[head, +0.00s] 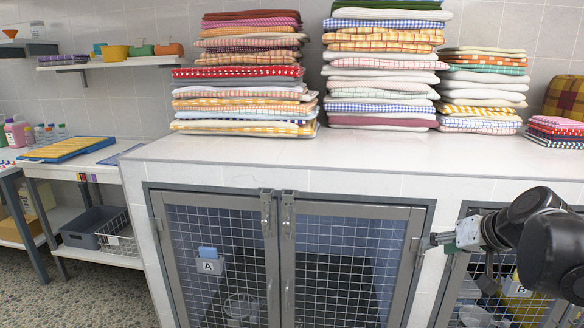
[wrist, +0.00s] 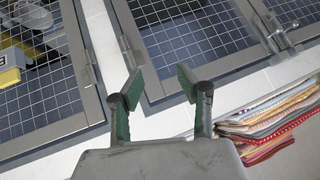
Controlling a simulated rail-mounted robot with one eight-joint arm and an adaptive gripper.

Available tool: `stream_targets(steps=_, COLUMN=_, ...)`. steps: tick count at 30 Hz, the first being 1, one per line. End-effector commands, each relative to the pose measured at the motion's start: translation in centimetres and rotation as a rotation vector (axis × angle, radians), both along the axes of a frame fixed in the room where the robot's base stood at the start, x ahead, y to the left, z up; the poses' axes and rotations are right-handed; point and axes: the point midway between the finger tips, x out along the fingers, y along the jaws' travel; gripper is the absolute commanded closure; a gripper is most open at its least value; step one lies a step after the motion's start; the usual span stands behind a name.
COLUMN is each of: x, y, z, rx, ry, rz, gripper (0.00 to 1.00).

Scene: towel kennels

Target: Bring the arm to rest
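My arm reaches in from the right edge in the head view, with my gripper (head: 430,242) in front of the white tiled post between two kennels. In the wrist view my gripper (wrist: 158,82) is open, with a clear gap between its green-padded fingers and nothing held. The pale post and the edge of a kennel door frame lie beyond the fingertips. I cannot tell whether a fingertip touches the frame.
The mesh doors of kennel A (head: 272,225) look shut. Kennel B (head: 493,295) is partly hidden by my arm. Towel stacks (head: 247,85) stand on the white counter (head: 350,150). A low shelf unit (head: 85,205) with a wire basket stands at left.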

Motion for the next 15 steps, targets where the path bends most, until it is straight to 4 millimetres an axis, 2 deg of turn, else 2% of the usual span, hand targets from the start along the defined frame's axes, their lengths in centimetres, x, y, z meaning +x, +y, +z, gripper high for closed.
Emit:
stream_targets(steps=1, x=-1.2, y=1.9, z=-0.1, rx=-0.012, ry=0.02, rz=0.013, gripper=0.65)
stream_targets(steps=6, x=-5.2, y=6.5, z=-0.7, rx=-0.061, ry=0.082, rz=0.026, gripper=0.65)
stream_targets(steps=12, x=-10.2, y=10.5, z=-1.8, rx=-0.131, ry=0.131, rz=0.035, gripper=0.65)
stream_targets(steps=15, x=-12.5, y=11.9, z=-2.4, rx=-0.166, ry=0.146, rz=0.038, gripper=0.65)
